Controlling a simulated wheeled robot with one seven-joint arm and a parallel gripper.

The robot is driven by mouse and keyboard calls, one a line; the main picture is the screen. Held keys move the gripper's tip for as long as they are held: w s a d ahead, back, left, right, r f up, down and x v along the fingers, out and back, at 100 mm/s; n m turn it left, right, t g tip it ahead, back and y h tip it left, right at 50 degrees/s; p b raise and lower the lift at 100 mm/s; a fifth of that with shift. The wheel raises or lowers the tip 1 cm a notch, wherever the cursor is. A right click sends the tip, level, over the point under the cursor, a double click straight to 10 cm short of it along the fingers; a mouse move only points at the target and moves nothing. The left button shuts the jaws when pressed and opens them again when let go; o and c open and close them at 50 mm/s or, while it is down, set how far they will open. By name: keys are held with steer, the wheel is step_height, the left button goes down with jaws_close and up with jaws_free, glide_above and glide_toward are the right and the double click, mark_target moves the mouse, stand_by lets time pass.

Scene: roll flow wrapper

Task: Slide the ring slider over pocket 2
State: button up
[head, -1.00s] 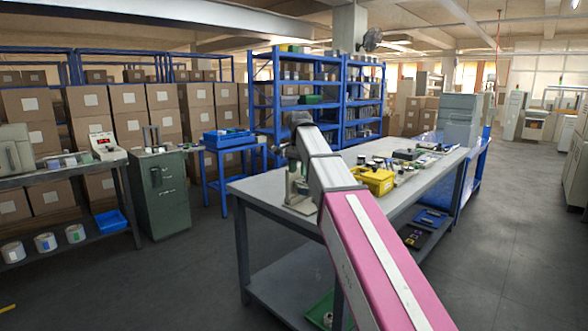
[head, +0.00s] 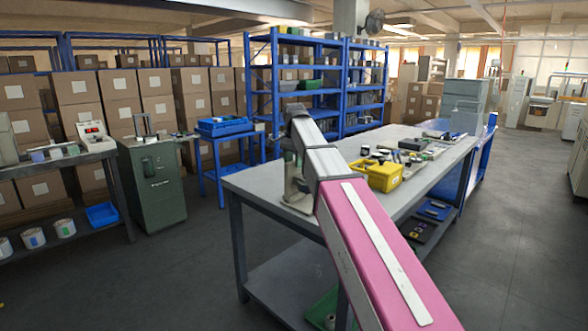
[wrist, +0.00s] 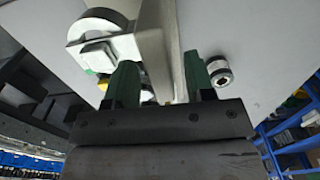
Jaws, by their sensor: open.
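My gripper (wrist: 162,82) shows in the wrist view with its two green fingertips apart and no object clearly held between them. A grey upright metal plate (wrist: 158,35) rises just beyond the fingers and partly between them; I cannot tell whether they touch it. A pale ring-shaped part (wrist: 92,20) sits to the left of this plate. I cannot tell whether this is the ring slider. Pocket 2 cannot be made out. In the head view my arm reaches over the near left end of the workbench (head: 262,183), and my gripper cannot be made out there.
On the bench, a yellow bin (head: 384,177) and several small items stand right of my arm. A green cabinet (head: 152,185) and a blue table (head: 222,150) stand left. Open floor lies between.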

step_height(320, 180, down, 3)
steer(key=shift+r, duration=0.1)
stand_by(0.3)
jaws_close()
steer(key=w+d, duration=1.1)
steer(key=shift+w+d, duration=0.35)
jaws_free()
